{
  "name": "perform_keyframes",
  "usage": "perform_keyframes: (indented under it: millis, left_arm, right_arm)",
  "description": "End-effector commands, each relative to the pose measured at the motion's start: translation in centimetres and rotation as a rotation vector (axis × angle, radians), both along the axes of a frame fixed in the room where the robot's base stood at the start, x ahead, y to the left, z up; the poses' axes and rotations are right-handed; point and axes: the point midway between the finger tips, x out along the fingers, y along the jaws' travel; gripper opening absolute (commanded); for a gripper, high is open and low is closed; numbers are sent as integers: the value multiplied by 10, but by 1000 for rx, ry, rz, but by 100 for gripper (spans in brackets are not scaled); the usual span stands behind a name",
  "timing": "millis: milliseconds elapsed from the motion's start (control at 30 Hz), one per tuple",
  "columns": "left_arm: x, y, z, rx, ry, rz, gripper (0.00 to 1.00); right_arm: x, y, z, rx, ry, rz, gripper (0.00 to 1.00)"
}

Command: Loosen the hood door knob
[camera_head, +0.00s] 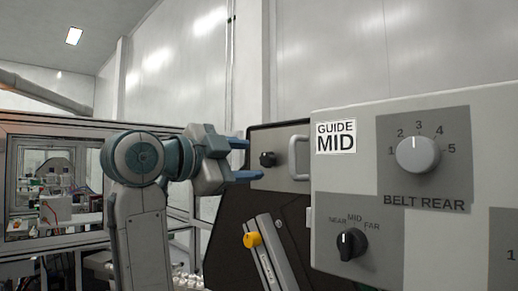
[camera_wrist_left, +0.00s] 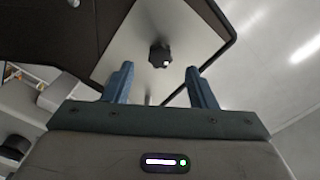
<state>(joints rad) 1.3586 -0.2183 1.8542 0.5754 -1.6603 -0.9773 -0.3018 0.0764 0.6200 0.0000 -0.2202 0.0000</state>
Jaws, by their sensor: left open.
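The hood door knob (camera_head: 267,159) is a small black knob on a grey plate (camera_head: 283,180) of the dark hood door. My left gripper (camera_head: 247,159) has blue fingers and is open and empty. Its fingers point at the knob from the left, one above and one below its level in the head view. In the left wrist view the fingers (camera_wrist_left: 160,68) appear apart from the knob. My right gripper is not in view.
A pale handle (camera_head: 298,158) stands just right of the knob. A control box (camera_head: 360,95) with a BELT REAR dial (camera_head: 418,154) and a GUIDE MID selector (camera_head: 351,243) fills the right. A slanted rail with a yellow knob (camera_head: 252,240) is below the gripper.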

Motion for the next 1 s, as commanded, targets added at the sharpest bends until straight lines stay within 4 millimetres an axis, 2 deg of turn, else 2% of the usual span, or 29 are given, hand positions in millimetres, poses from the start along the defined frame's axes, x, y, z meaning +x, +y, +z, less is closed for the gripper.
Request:
perform_keyframes:
  millis: [33, 100, 300, 633, 867, 1000]
  left_arm:
    - [6, -7, 4, -2, 3, -3, 52]
    - [14, -15, 3, 0, 3, -2, 52]
    - [28, -27, 1, -1, 1, 1, 52]
    - [30, -30, 0, 0, -1, 2, 52]
    - [30, -30, 0, 0, 0, 1, 7]
    - [30, -29, -1, -2, 1, 1, 7]
  right_arm:
    - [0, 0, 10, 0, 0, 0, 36]
    - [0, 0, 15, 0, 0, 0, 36]
    - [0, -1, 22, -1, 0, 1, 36]
    - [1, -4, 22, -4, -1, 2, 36]
    - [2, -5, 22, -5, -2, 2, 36]
    - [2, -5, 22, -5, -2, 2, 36]
